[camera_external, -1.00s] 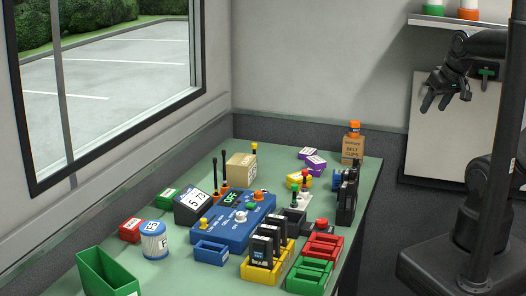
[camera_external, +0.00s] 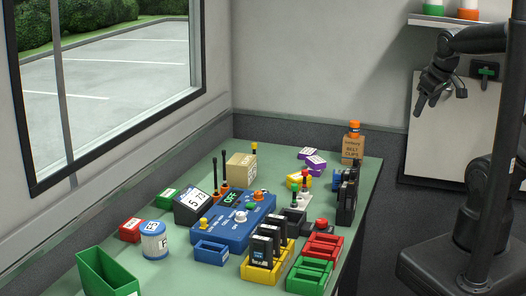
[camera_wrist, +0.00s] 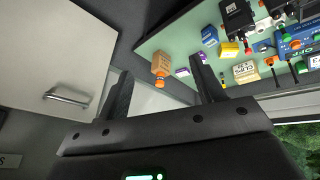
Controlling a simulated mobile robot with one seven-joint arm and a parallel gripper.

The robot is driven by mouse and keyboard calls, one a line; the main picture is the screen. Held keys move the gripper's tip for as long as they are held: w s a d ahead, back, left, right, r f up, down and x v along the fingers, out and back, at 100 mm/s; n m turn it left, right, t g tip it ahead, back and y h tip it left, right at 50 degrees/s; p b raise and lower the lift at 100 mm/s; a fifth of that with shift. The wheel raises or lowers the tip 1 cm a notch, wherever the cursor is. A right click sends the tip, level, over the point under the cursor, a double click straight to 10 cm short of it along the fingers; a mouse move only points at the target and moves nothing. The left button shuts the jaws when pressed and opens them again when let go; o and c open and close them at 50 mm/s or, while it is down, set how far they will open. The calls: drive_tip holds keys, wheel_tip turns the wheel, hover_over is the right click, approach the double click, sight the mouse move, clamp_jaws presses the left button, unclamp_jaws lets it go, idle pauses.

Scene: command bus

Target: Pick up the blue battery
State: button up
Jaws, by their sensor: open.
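A small blue block (camera_external: 337,181), which looks like the blue battery, sits near the right edge of the green table. In the external view it is partly hidden behind black radios. In the wrist view a blue block (camera_wrist: 209,35) stands beyond the right finger, between the box and a black radio. My gripper (camera_external: 441,103) is open and empty, up in the air right of the table and well apart from the block. Its two fingers also show spread in the wrist view (camera_wrist: 161,65).
Black radios (camera_external: 347,200) stand at the table's right edge near the blue block. Purple blocks (camera_external: 316,162) and a yellow block (camera_external: 300,181) lie nearby. A blue console (camera_external: 225,226) fills the middle.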

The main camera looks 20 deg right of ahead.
drive_tip(key=w+a+f+n+g+h, duration=0.15)
drive_tip(key=w+a+f+n, duration=0.4)
drive_tip(key=w+n, duration=0.55)
drive_tip(key=n, duration=1.5)
approach(340, 171)
drive_tip(key=f, duration=0.1)
drive_tip(key=x, duration=0.5)
drive_tip(key=shift+w+d+f, duration=0.1)
drive_tip(key=shift+w+f, duration=0.1)
drive_tip(key=shift+f, duration=0.05)
drive_tip(key=shift+h, duration=0.25)
drive_tip(key=shift+s+x, duration=0.15)
drive_tip(key=shift+x, duration=1.2)
drive_tip(key=shift+s+x, duration=0.15)
drive_tip(key=shift+x, duration=1.2)
drive_tip(key=shift+f, duration=0.15)
drive_tip(key=shift+c, duration=0.4)
drive_tip(key=c, duration=1.1)
